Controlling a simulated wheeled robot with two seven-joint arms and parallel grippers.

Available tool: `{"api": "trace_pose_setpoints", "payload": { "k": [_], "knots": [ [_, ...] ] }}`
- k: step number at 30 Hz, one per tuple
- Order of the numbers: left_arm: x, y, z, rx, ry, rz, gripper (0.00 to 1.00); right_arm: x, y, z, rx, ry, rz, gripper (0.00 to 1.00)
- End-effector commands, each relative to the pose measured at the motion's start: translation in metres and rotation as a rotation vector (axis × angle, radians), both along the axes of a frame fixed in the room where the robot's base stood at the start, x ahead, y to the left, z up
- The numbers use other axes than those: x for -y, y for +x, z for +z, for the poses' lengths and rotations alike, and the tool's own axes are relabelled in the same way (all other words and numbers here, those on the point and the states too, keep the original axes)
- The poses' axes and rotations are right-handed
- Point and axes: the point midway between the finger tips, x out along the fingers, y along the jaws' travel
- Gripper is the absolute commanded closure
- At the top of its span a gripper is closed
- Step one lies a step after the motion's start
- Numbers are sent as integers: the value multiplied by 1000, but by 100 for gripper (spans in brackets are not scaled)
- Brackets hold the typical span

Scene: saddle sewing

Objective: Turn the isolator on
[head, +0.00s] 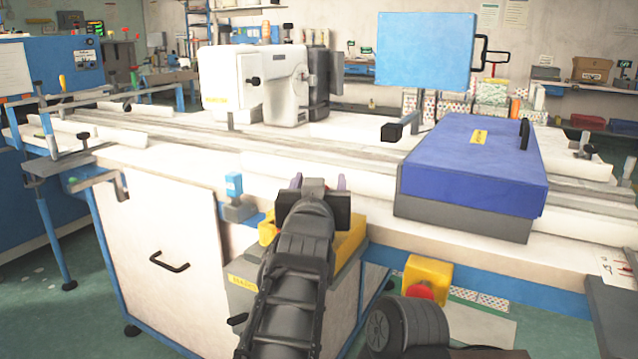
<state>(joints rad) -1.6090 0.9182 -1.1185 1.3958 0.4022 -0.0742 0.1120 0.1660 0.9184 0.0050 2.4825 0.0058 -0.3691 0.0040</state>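A box with a yellow upper part (350,244) and a grey front is mounted on the front of the machine bench; it looks like the isolator. Its grey front bears a yellow label (243,283). My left gripper (319,182) is in front of and over this box, and with its arm hides most of it, including any switch. Its two purplish fingertips stand apart, and nothing shows between them. A bit of orange shows at the box's left edge. Contact between gripper and box cannot be told. My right gripper is out of view; only a dark link shows at the bottom.
A yellow box with a red button (420,291) is right of the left arm. A blue-topped block (235,185) sits on the bench edge. A white sewing head (255,85), a blue cover (475,165) and a blue panel (425,48) stand behind. A white cabinet door (160,230) is at left.

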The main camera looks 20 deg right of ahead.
Motion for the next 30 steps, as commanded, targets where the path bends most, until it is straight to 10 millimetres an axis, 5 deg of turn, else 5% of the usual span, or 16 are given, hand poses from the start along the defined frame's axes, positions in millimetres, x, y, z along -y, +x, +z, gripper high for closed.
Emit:
{"api": "trace_pose_setpoints", "payload": {
  "k": [11, 24, 30],
  "knots": [
    [0, 0, 7, 1, 0, 0, 40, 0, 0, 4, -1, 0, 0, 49],
    [0, 0, 82, 2, 0, 0, 40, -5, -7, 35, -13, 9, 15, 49],
    [0, 0, 99, 0, 1, 0, 40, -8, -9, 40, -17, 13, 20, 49]
  ]
}}
